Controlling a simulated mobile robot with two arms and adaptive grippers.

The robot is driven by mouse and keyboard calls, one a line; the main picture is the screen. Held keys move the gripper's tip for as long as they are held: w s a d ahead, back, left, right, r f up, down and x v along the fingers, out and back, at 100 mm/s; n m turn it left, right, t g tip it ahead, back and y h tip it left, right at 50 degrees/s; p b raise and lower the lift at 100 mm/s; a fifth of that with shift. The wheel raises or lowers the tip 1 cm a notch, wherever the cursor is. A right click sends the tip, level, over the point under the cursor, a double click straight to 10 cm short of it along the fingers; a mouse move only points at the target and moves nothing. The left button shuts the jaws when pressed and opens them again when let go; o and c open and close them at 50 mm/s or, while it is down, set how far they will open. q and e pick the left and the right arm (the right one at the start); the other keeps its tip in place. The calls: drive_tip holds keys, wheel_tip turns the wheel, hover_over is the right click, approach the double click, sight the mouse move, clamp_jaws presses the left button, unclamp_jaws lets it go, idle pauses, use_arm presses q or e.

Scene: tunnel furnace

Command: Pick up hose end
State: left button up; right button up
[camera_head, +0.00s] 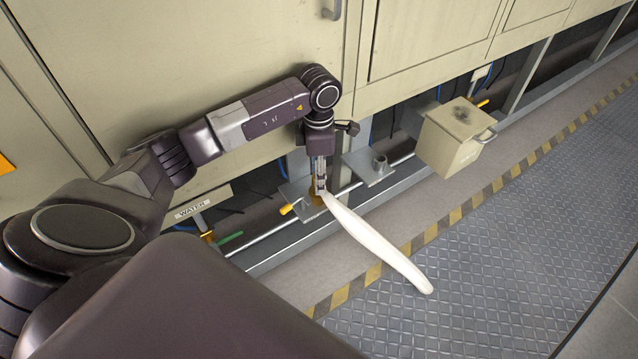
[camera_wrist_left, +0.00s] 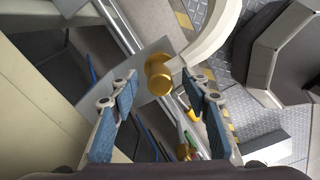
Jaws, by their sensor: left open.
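A white hose (camera_head: 375,242) runs from just below my left gripper out over the striped floor edge. Its brass end (camera_wrist_left: 158,73) shows in the left wrist view, with the white hose (camera_wrist_left: 212,45) curving away up and right. My left gripper (camera_head: 320,188) points down at this end. In the left wrist view its two blue-padded fingers (camera_wrist_left: 160,80) are apart, with the brass end between or just beyond their tips. I cannot tell whether they touch it. In the head view the brass end is mostly hidden by the gripper. My right gripper is not in view.
The beige furnace panels (camera_head: 240,40) stand close behind my left arm. A beige box with a handle (camera_head: 452,140) and a metal bracket with a short pipe (camera_head: 375,168) are to the right. A "WATER" sign (camera_head: 192,210) is to the left. The patterned metal floor (camera_head: 500,250) is clear.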

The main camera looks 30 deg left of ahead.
use_arm(q)
clamp_jaws()
idle(0.3)
drive_tip(key=shift+r, duration=0.15)
drive_tip(key=shift+r, duration=0.6)
wheel_tip(320, 180, up, 2)
drive_tip(key=shift+w+r+p, duration=0.1)
drive_tip(key=shift+r+p, duration=0.1)
drive_tip(key=shift+p, duration=0.25)
drive_tip(key=s+d, duration=0.3)
drive_tip(key=d, duration=0.5)
drive_tip(key=s+d, duration=0.4)
drive_tip(key=d, duration=0.4)
drive_tip(key=shift+d+f+p, duration=0.15)
drive_tip(key=shift+d+p, duration=0.2)
drive_tip(key=shift+p, duration=0.1)
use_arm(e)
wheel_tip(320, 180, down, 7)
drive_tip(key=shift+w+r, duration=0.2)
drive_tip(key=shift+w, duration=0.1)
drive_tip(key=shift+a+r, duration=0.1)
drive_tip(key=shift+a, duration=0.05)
